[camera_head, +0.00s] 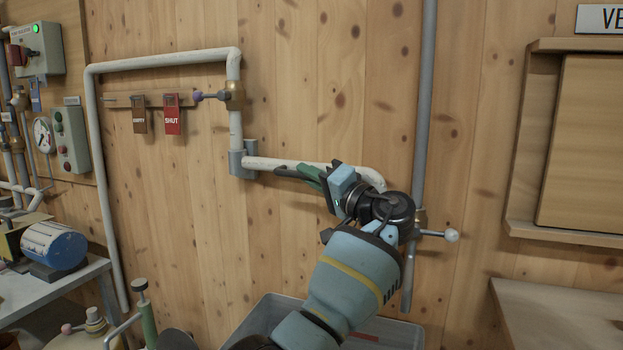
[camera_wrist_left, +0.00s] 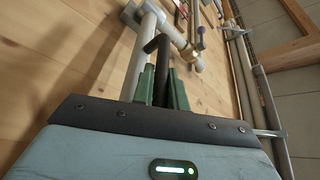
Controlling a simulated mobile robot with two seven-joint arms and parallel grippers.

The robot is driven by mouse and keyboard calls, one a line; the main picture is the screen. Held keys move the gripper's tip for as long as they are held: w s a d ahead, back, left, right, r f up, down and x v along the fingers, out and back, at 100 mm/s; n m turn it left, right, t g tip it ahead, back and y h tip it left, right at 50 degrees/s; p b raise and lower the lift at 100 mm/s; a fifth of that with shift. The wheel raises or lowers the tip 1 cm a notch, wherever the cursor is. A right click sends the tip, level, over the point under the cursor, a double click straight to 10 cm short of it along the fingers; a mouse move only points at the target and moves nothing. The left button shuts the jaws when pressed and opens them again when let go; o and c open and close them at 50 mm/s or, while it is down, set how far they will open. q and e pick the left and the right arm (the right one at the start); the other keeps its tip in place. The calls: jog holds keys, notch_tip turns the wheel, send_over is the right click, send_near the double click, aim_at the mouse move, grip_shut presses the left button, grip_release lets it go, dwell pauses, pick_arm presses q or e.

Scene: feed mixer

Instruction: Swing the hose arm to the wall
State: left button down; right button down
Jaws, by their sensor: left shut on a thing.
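The hose arm (camera_head: 285,162) is a white pipe that runs right from a grey pivot bracket (camera_head: 240,160) on the upright pipe and bends down at its right end, where my wrist hides part of it. It also shows in the left wrist view (camera_wrist_left: 139,62). My left gripper (camera_head: 305,176) is shut on a dark handle (camera_head: 288,172) beside the hose arm. In the left wrist view, the green fingers (camera_wrist_left: 161,90) close around this black handle (camera_wrist_left: 159,52). The plank wall (camera_head: 330,90) is behind the arm; the gap between them is hard to judge. My right gripper is not in view.
A grey bin (camera_head: 262,318) stands below my left arm. A grey vertical pipe (camera_head: 425,90) and a ball-ended lever (camera_head: 450,235) are right of my wrist. A workbench (camera_head: 560,310) is at right. Tags hang on a rail (camera_head: 155,101) at upper left.

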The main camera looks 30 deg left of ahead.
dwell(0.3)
pick_arm(q)
jog(key=c, duration=1.4)
grip_release()
jog(key=shift+a, duration=0.1)
jog(key=v, duration=0.8)
jog(key=shift+b, duration=0.45)
